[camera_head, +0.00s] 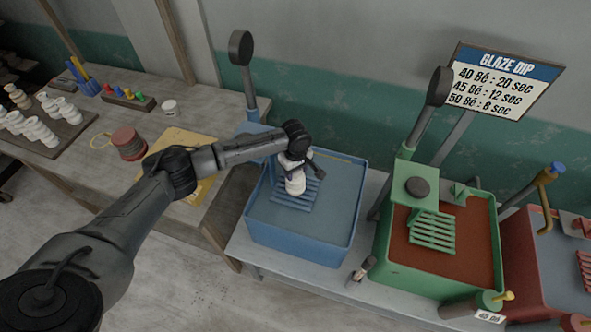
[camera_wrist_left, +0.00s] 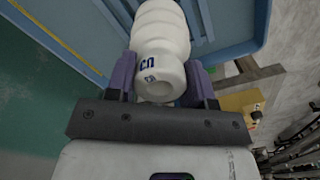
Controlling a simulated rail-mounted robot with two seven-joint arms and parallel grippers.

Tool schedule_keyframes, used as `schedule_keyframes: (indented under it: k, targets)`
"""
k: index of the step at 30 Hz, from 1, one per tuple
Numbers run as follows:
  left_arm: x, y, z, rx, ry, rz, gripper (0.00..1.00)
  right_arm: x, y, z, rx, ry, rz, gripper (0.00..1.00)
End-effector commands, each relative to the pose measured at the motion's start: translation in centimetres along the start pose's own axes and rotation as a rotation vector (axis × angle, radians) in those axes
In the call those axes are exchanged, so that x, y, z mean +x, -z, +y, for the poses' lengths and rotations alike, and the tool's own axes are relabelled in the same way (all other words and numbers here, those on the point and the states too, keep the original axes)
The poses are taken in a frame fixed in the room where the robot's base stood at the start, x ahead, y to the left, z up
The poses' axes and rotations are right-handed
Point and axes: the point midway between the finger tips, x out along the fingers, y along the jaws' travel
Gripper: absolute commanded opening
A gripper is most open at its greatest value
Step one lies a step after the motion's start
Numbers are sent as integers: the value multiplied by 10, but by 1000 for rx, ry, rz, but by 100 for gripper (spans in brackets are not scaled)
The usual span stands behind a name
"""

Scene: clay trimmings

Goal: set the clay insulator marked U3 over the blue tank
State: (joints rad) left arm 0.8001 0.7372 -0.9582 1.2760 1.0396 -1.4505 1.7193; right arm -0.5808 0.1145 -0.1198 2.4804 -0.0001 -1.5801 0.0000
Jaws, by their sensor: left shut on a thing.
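A white ribbed clay insulator (camera_head: 295,186) is in my left gripper (camera_head: 297,170), over the slatted rack of the blue tank (camera_head: 300,240). In the left wrist view the gripper's purple fingers (camera_wrist_left: 162,82) close on both sides of the insulator (camera_wrist_left: 163,35). Its near end shows a round hole and blue marks, which I cannot read with certainty. The tank's blue wall (camera_wrist_left: 262,18) and slats show behind it. I cannot tell how far the insulator is above the rack, or whether it touches. My right gripper is not in view.
A green tank (camera_head: 440,275) with brown liquid stands to the right, then a red tank (camera_head: 530,270). A glaze-dip sign (camera_head: 505,80) is behind. More white insulators (camera_head: 40,130) sit on a board at far left. A small brush-like item (camera_head: 362,270) lies between blue and green tanks.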

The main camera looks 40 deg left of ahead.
Motion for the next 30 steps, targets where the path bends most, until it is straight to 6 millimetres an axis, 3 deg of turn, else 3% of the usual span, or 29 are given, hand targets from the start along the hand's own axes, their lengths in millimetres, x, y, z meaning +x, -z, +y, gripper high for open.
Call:
schedule_keyframes:
  k: [11,12,20,30]
  targets:
    - [1,0,0,-2,-2,-1,0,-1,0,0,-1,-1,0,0]
    - [2,0,0,-2,0,0,50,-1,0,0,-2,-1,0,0]
    - [2,0,0,-1,0,0,74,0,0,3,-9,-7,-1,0]
    - [-5,0,0,0,-2,0,74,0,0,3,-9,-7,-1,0]
